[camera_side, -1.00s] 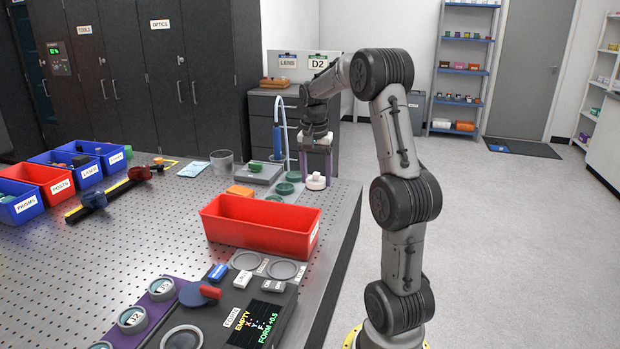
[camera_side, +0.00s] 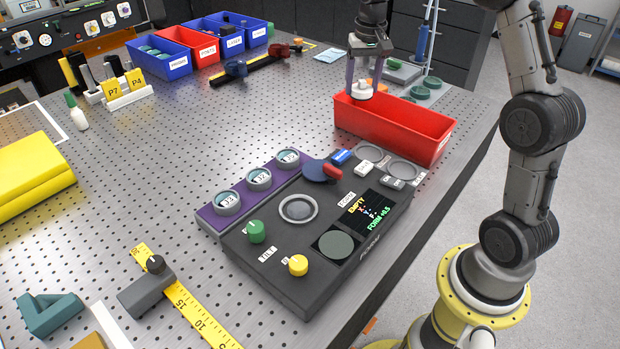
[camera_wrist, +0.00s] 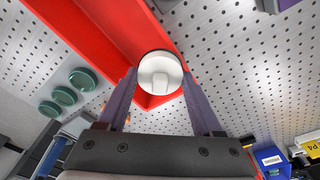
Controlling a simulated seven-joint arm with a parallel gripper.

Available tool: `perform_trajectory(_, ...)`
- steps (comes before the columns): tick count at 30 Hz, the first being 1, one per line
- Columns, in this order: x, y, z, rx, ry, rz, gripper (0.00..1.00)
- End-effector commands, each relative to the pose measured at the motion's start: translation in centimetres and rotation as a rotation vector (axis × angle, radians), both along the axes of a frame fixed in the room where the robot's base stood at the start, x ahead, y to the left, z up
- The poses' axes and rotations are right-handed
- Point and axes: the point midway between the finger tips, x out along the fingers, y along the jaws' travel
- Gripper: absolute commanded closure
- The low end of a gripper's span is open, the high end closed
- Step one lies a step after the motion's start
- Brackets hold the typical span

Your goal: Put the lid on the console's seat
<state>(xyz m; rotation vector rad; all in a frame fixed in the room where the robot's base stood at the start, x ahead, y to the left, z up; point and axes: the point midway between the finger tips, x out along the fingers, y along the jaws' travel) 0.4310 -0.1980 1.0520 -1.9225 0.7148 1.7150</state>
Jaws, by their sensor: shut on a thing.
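My gripper (camera_side: 363,84) is shut on a white round lid (camera_side: 361,90), held between its two purple-grey fingers above the red bin. In the wrist view the lid (camera_wrist: 160,73) shows its raised grip bar between the fingertips. The dark console (camera_side: 285,275) lies on the table, nearer the camera than my gripper. A grey ring (camera_side: 298,207) surrounds a round recess at the middle of its top. Two more grey rings lie at its far end. I cannot tell for certain which ring is the seat. The display reads EMPTY.
A purple rack (camera_side: 252,193) with several round parts lines the console's left side. A blue-and-red paddle-like thing (camera_side: 318,170) and green (camera_side: 256,231) and yellow knobs (camera_side: 298,265) stand up from the console. Open table lies left.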

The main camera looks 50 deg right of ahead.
Motion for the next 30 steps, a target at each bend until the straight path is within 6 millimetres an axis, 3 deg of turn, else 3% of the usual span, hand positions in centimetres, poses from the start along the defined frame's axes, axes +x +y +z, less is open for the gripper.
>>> perform_trajectory(1, 1.7, 2.1, -0.4, 0.000, 0.001, 0.081, 0.92)
perform_trajectory(6, 5.9, 8.3, -1.4, 0.000, -0.001, 0.325, 0.92)
perform_trajectory(12, 9.1, 15.4, -2.5, -0.001, -0.003, 0.567, 0.92)
perform_trajectory(15, 10.0, 17.9, -2.9, -0.002, -0.005, 0.648, 0.92)
perform_trajectory(18, 10.4, 19.3, -3.1, -0.002, -0.006, 0.695, 0.92)
perform_trajectory(23, 10.3, 20.0, -3.6, -0.002, -0.005, 0.715, 0.92)
perform_trajectory(27, 8.6, 20.3, -4.3, -0.002, -0.005, 0.720, 0.92)
perform_trajectory(30, 6.2, 22.0, -3.9, -0.002, -0.007, 0.753, 0.92)
